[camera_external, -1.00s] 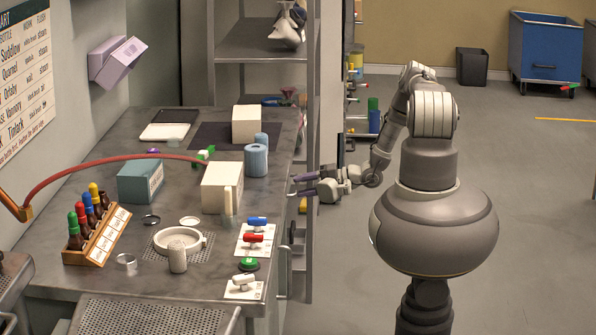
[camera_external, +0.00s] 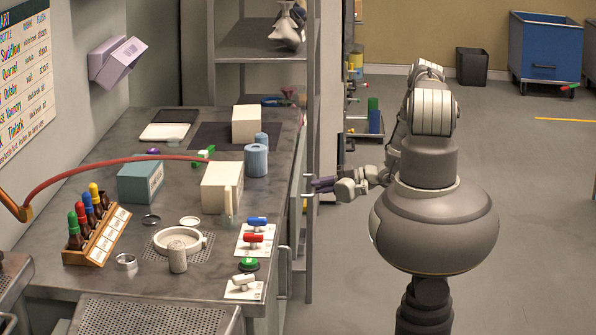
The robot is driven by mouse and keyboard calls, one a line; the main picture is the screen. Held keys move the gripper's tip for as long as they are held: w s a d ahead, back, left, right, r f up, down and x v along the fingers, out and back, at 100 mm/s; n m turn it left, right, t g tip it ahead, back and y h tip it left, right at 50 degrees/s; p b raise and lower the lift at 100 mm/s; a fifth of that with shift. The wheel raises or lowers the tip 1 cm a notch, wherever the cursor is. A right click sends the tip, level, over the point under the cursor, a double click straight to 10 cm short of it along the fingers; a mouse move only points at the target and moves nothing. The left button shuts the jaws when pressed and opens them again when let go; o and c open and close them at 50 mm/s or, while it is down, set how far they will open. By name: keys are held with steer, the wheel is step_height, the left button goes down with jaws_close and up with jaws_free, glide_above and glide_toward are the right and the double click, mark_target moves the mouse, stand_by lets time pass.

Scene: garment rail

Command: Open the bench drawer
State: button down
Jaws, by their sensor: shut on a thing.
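The bench (camera_external: 120,215) stands at the left with a grey worktop. Its drawer front is seen almost edge-on under the right edge of the top. A pale bar handle (camera_external: 307,196) sticks out there. My gripper (camera_external: 314,184) reaches in from the right, level with this handle. The fingertips and the grip itself are small and partly hidden. I cannot tell how far the drawer stands out from the bench.
A second bar handle (camera_external: 287,272) is lower on the bench's right side. Bottles in a rack (camera_external: 98,240), boxes and valves stand on the top. A metal shelf post (camera_external: 312,100) rises close behind my gripper.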

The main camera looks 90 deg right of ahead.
steer(key=f+b+v, duration=0.1)
steer(key=f+v, duration=0.1)
steer(key=v, duration=0.8)
steer(key=s+f+b+v, duration=0.1)
steer(key=f+v, duration=0.1)
steer(key=v, duration=0.9)
steer(key=shift+s+f, duration=0.2)
steer(key=shift+f, duration=0.05)
steer(key=c, duration=1.1)
jaws_free()
steer(key=p+v, duration=0.1)
steer(key=v, duration=0.6)
steer(key=shift+s+r+p, duration=0.1)
steer(key=shift+s+p, duration=0.25)
